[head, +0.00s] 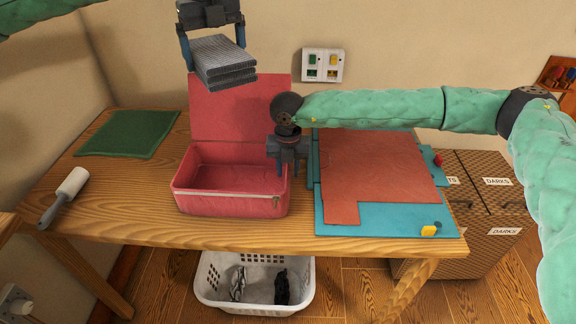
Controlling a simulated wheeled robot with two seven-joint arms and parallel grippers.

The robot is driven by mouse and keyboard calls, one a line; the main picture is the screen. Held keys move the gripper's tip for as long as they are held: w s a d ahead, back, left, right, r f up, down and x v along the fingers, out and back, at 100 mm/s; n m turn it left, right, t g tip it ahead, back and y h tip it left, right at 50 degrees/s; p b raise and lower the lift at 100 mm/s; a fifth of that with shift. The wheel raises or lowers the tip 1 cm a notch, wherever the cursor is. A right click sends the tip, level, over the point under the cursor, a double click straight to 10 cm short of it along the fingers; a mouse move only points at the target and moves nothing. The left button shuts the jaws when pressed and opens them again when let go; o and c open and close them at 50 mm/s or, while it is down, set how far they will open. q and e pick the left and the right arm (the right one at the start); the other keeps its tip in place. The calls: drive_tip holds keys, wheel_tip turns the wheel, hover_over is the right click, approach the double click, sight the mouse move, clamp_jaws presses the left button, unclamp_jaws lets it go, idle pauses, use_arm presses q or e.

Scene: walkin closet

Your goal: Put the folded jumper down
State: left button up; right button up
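The folded jumper (222,61) is a grey ribbed stack of layers, held in the air above the back of the table. My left gripper (213,40) is at the top of the picture, with one blue finger on each side of the jumper, shut on it. My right gripper (293,167) points down over the right edge of an open pink case. Its fingers look apart, with nothing seen between them.
The pink case (230,205) stands open and looks empty, lid upright. A green mat (127,133) lies bare at the back left, near a lint roller (63,197). A red sheet (375,170) lies on a teal board (385,220) at right. A white basket (255,300) is below.

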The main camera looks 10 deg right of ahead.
clamp_jaws()
